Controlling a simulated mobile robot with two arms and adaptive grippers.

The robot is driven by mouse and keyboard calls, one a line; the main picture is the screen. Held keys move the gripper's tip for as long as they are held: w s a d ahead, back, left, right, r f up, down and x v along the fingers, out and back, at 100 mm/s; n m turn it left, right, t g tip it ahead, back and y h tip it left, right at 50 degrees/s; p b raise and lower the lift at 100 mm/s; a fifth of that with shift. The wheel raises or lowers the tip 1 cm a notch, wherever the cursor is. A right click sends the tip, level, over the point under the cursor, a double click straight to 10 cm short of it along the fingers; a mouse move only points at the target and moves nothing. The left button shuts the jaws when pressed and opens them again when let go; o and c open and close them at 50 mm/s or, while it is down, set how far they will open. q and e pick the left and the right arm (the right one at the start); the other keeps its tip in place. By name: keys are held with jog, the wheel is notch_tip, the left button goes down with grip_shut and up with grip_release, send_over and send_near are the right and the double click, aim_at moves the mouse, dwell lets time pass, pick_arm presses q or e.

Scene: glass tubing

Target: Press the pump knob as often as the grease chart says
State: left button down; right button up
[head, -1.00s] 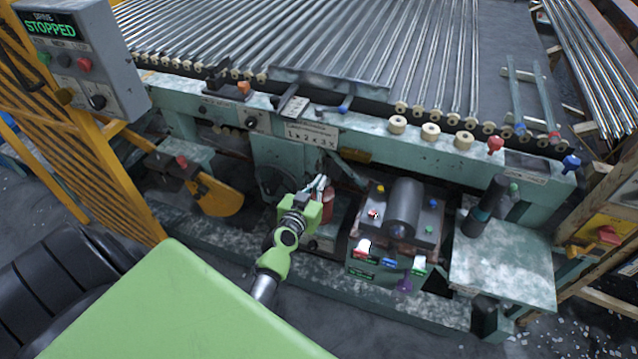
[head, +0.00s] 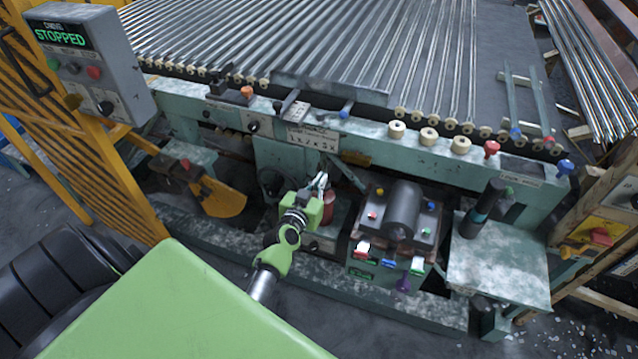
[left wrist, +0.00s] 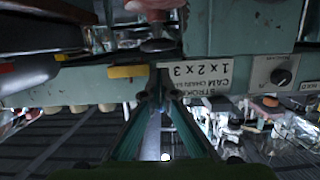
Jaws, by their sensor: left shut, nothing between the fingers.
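My left gripper (head: 320,181) is shut and empty, at the machine's front below the white label. In the left wrist view, which is upside down, its fingertips (left wrist: 154,85) point at a dark round knob (left wrist: 158,46). I cannot tell whether they touch it. A reddish body shows beyond the knob; in the head view a red canister (head: 328,211) stands partly hidden behind my gripper. The white label (head: 313,138), probably the grease chart, also shows in the left wrist view (left wrist: 198,75), with "1 x 2 x 3" and "CAM" legible; smaller print is unclear. My right gripper is out of view.
A motor block (head: 402,215) with coloured buttons stands right of my gripper, with a side table (head: 500,270) beyond. A control box (head: 85,65) at upper left reads "STOPPED". A yellow guard fence (head: 95,180) stands on the left. Glass tubes (head: 330,40) lie on the machine's top.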

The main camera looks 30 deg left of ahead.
pick_arm(q)
jog(key=b+v, duration=0.1)
jog(key=v, duration=0.9)
dwell(0.5)
jog(key=s+d+f+m+g+h, duration=0.15)
jog(key=s+d+f, duration=0.25)
jog(key=f, duration=0.6)
jog(key=s+d+f+g+h, duration=0.1)
jog(key=s+d+f+g, duration=0.25)
jog(key=f, duration=0.55)
jog(key=s+d+f+m+g+h, duration=0.15)
jog(key=s+d+f, duration=0.35)
jog(key=f, duration=0.5)
jog(key=s+f+m+g, duration=0.1)
jog(key=s+f+g, duration=0.2)
jog(key=s+f, duration=0.4)
jog(key=s+a+f+m+g, duration=0.1)
jog(key=s+f+g, duration=0.3)
jog(key=s, duration=1.8)
notch_tip(320, 180, down, 4)
jog(key=shift+s+f+y, duration=0.2)
jog(key=shift+s+y, duration=0.1)
jog(key=shift+s, duration=0.05)
jog(key=shift+a+g, duration=0.2)
jog(key=shift+g, duration=0.05)
